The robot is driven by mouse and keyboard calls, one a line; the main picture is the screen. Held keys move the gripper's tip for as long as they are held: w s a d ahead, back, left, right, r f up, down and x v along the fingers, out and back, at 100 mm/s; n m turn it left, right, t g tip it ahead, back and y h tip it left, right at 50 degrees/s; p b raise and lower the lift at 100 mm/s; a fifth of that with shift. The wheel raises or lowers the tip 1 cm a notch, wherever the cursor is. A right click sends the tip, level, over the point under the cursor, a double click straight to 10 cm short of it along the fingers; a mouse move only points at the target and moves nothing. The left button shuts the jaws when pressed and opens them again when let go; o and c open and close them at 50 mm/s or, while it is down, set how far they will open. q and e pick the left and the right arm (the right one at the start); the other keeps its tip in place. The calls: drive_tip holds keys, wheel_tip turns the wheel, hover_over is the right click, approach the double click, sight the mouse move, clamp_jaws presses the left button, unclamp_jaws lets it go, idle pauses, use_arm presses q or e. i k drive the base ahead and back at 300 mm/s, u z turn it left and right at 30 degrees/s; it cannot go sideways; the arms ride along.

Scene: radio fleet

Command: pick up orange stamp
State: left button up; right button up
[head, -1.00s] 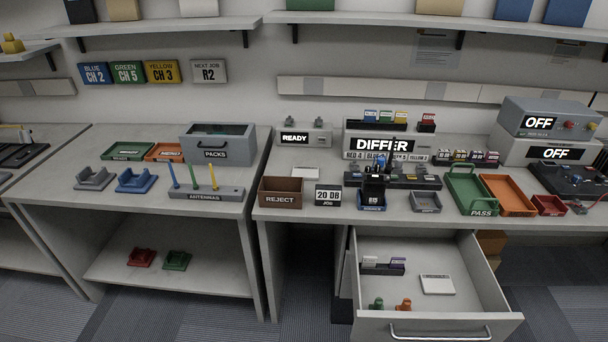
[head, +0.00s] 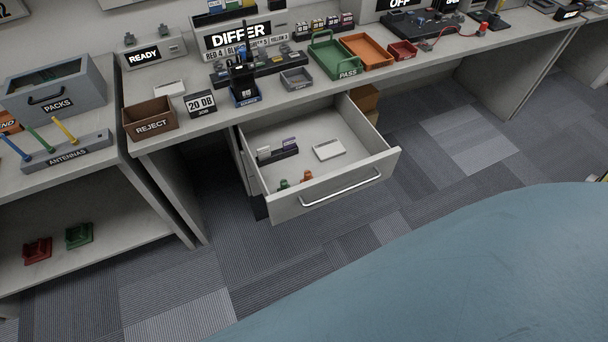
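A small orange stamp (head: 306,176) sits inside the open drawer (head: 345,178), close behind its front panel. A small green stamp (head: 284,184) sits just to its left. The lower parts of both are hidden by the drawer front. Neither of my grippers is in the head view. A large blue-grey curved surface fills the lower right and appears to be part of my own body.
The drawer also holds a dark rack with cards (head: 277,151) and a white pad (head: 328,150). A reject bin (head: 150,119), green pass tray (head: 335,58) and orange tray (head: 366,51) stand on the bench above. The floor before the drawer is clear.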

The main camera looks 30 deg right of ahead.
sight(308, 176)
drive_tip(key=u, duration=1.35)
drive_tip(key=i, duration=0.85)
drive_tip(key=z, duration=2.75)
